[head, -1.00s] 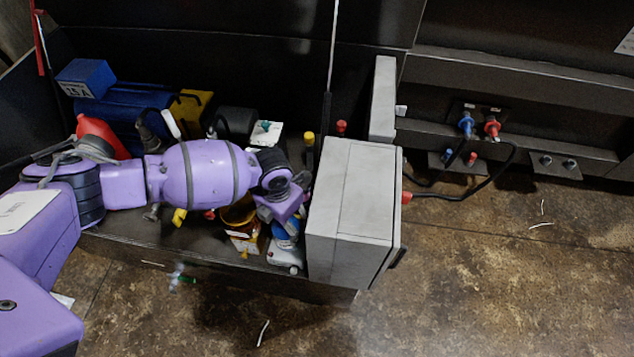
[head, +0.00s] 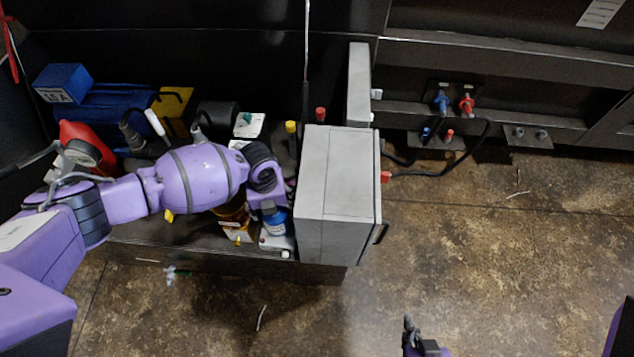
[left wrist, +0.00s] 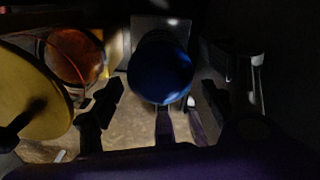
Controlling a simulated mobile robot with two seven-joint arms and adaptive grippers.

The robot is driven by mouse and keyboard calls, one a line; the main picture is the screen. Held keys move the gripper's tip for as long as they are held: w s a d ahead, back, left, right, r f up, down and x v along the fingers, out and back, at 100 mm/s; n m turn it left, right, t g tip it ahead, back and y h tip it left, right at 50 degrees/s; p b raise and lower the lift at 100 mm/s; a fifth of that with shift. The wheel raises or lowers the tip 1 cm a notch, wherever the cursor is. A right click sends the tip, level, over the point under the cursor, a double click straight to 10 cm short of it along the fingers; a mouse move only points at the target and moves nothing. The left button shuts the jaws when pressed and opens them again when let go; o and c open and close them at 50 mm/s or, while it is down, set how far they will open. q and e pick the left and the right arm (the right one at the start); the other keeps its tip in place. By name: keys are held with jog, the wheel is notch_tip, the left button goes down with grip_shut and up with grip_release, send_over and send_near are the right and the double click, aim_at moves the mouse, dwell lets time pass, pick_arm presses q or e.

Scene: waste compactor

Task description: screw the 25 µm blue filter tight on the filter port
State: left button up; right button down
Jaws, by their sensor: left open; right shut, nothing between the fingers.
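The blue filter (left wrist: 160,75) shows as a round dark blue top in the left wrist view. My left gripper (left wrist: 158,103) is open, with one finger on each side of it; I cannot tell whether they touch it. In the head view, a blue cylinder (head: 276,222), which looks like the filter, stands just below my left gripper (head: 268,202), whose fingers are mostly hidden by the wrist. The filter port is hidden, so I cannot tell how the filter sits on it. My right gripper (head: 410,335) is shut and empty at the bottom edge, over the floor.
A grey cabinet (head: 338,185) stands close to the right of the left gripper. An amber container (head: 236,222) stands left of the filter. A red container (head: 85,145) and a blue motor (head: 120,107) are further left. The right floor is open.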

pick_arm(q)
jog(key=shift+n, duration=1.2)
jog(key=n+p, duration=0.1)
jog(key=n, duration=0.2)
jog(key=shift+r+n+p, duration=0.15)
jog(key=shift+n+p, duration=0.2)
jog(key=shift+n, duration=0.55)
jog(key=n+p, duration=0.1)
jog(key=n, duration=0.2)
jog(key=shift+n, duration=1)
jog(key=shift+f, duration=0.2)
pick_arm(e)
jog(key=w+r+t, duration=0.1)
jog(key=w+r, duration=0.3)
jog(key=r, duration=0.2)
jog(key=shift+w, duration=0.2)
pick_arm(q)
jog(key=shift+s, duration=0.1)
jog(key=shift+c, duration=0.3)
